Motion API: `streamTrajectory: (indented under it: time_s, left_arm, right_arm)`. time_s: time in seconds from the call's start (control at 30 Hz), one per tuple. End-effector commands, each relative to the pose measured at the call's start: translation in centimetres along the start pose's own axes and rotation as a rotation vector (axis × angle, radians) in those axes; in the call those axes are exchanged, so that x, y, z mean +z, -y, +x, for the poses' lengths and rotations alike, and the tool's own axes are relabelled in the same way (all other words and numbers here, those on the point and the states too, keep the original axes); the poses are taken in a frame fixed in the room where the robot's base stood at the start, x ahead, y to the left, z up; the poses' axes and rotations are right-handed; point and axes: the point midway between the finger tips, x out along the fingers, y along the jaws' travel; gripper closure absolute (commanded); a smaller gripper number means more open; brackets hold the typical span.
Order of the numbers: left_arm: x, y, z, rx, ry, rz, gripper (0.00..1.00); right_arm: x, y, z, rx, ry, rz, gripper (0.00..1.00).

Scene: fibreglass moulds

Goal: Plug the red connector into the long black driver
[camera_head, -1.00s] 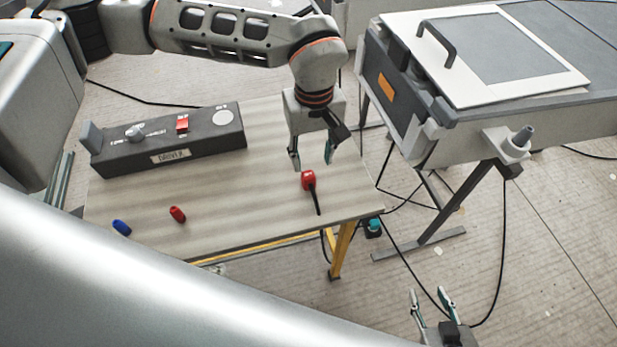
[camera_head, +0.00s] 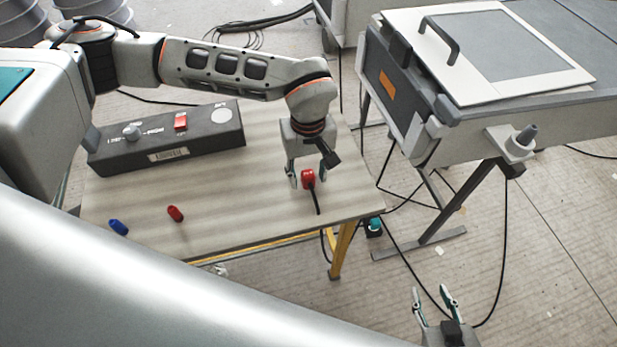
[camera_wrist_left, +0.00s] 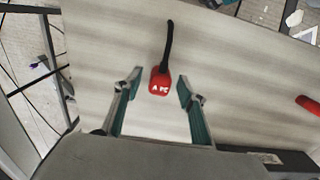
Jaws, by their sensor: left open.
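The red connector (camera_head: 308,179) with its short black cable lies on the right part of the table. In the left wrist view the red connector (camera_wrist_left: 159,82) shows white lettering, and its cable points away from the gripper. My left gripper (camera_head: 307,184) is low over it and open, its fingers on either side of the connector with gaps visible in the left wrist view (camera_wrist_left: 157,88). The long black driver (camera_head: 205,141) lies at the back left of the table, with a red switch and a grey knob on top. My right gripper (camera_head: 435,294) is open and empty at the bottom right, over the floor.
A small red piece (camera_head: 175,213) and a small blue piece (camera_head: 118,227) lie at the table's front left. The table's (camera_head: 245,200) middle is clear. A grey bench (camera_head: 480,110) with a white-framed panel stands to the right, beyond a gap.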

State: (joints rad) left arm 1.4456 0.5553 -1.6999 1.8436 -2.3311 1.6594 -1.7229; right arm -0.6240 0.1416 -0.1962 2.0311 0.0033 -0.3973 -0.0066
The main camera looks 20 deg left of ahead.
Motion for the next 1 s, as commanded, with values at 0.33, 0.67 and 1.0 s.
streamTrajectory:
  time_s: [0.33, 0.67, 1.0]
  left_arm:
    - [-0.03, -0.02, 0.08, 0.000, -0.001, 0.000, 0.60]
    - [-0.04, -0.02, 0.07, 0.000, -0.001, 0.000, 0.99]
    - [-0.12, -0.07, -0.81, 0.002, -0.004, 0.000, 0.99]
  right_arm:
    - [-0.05, -0.08, -0.05, 0.001, 0.000, -0.001, 0.60]
    - [-0.08, -0.09, -0.05, 0.001, -0.001, 0.000, 0.60]
    - [-0.32, -0.13, -0.11, 0.002, -0.004, 0.000, 0.60]
